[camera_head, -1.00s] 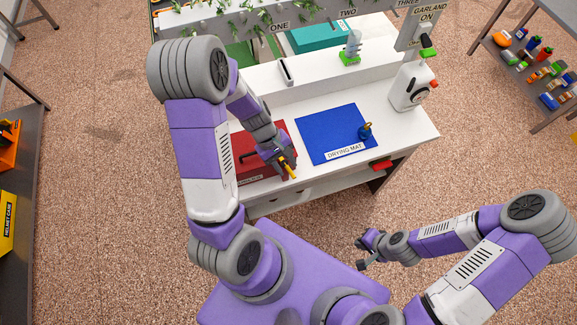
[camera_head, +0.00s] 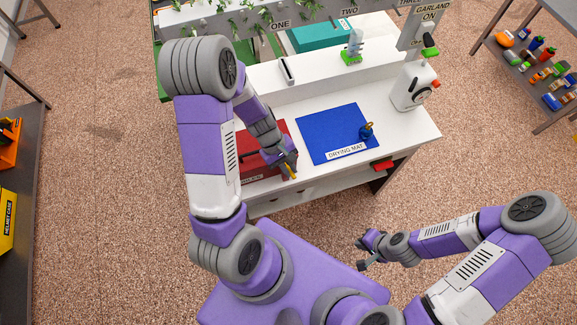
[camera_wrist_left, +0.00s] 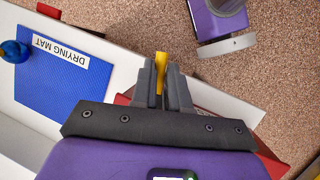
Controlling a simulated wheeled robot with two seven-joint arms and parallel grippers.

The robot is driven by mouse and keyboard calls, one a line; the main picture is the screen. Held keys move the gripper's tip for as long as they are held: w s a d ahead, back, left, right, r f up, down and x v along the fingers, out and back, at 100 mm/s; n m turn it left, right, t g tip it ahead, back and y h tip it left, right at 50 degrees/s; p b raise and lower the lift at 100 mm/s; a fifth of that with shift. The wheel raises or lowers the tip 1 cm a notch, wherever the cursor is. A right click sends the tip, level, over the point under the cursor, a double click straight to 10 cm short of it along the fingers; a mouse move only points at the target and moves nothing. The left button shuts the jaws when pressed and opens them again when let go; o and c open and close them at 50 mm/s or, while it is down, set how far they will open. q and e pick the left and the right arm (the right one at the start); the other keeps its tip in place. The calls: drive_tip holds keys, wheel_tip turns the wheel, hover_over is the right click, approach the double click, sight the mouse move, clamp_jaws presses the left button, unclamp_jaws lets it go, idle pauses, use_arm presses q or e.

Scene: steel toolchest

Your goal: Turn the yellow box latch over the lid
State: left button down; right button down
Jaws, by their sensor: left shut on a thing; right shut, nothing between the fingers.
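The red box (camera_head: 248,150) sits on the left of the white bench top, partly hidden by my left arm. The yellow latch (camera_wrist_left: 161,66) is at the box's right front side and also shows as a small yellow strip in the head view (camera_head: 292,172). My left gripper (camera_head: 289,168) is shut on the latch, which stands between its two grey fingers (camera_wrist_left: 161,82) in the left wrist view. The fingers hide part of the latch and the lid edge beside it. My right gripper (camera_head: 361,255) is shut and empty, over the floor in front of the bench.
A blue drying mat (camera_head: 332,132) lies right of the box, with a small blue and brass object (camera_head: 366,131) at its right edge. A white dispenser-like device (camera_head: 409,88) stands at the bench's right. A red handle (camera_head: 382,165) sticks out at the bench front.

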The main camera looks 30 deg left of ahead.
use_arm(q)
drive_tip(key=shift+s+a+m+g, duration=0.15)
drive_tip(key=shift+m+g, duration=0.15)
drive_tip(key=shift+m, duration=0.4)
drive_tip(key=shift+s+a+m+g, duration=0.1)
drive_tip(key=shift+m+g, duration=0.2)
drive_tip(key=shift+m, duration=0.4)
drive_tip(key=c, duration=1.1)
unclamp_jaws()
drive_tip(key=p+v, duration=0.1)
drive_tip(key=v, duration=0.6)
drive_tip(key=shift+r+p, duration=0.3)
